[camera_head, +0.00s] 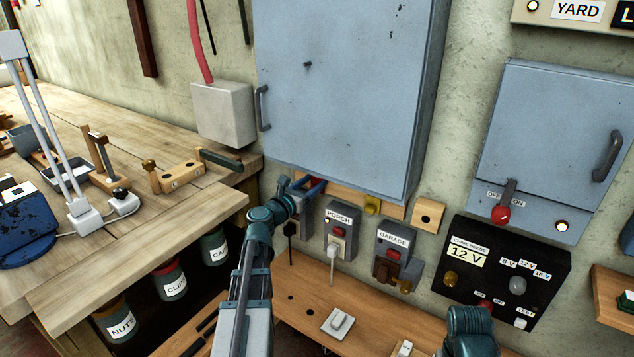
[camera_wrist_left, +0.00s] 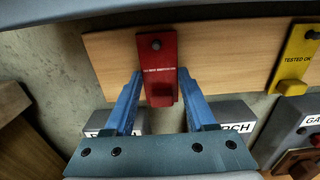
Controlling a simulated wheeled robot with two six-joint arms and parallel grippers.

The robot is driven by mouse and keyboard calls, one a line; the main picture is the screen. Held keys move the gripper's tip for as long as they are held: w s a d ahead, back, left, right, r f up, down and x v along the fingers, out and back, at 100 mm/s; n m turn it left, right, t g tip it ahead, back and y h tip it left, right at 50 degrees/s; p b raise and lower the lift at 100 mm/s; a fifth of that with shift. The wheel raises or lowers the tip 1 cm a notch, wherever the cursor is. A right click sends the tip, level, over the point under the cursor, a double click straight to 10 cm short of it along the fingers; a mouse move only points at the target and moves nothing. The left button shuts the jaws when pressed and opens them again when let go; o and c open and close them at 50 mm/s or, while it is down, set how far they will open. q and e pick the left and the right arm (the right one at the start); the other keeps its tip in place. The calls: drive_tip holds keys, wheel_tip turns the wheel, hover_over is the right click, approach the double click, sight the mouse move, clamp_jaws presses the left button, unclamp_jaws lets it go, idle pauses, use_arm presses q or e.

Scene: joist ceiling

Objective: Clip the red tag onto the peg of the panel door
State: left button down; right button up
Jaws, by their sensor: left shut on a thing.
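The red tag (camera_wrist_left: 164,66) with a line of white print shows in the left wrist view, in front of a wooden strip (camera_wrist_left: 110,52). A dark round spot shows near its top; I cannot tell if it is a hole or a peg through it. My left gripper (camera_head: 304,185) is shut on the tag's lower part, below the big panel; its blue fingers (camera_wrist_left: 162,98) flank it. The grey-blue panel door (camera_head: 350,90) is closed, with a small dark peg (camera_head: 308,64) that is bare. The arm hides most of the tag in the head view.
A yellow tag (camera_head: 372,204) hangs on the strip to the right. PORCH (camera_head: 338,230) and GARAGE (camera_head: 392,250) switch boxes sit below. The door handle (camera_head: 263,108) sticks out at left. A cluttered workbench (camera_head: 190,205) stands left. The space before the door is clear.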

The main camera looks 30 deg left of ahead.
use_arm(q)
drive_tip(key=s, duration=0.7)
drive_tip(key=shift+a, duration=0.25)
idle(0.4)
use_arm(e)
drive_tip(key=shift+s, duration=0.1)
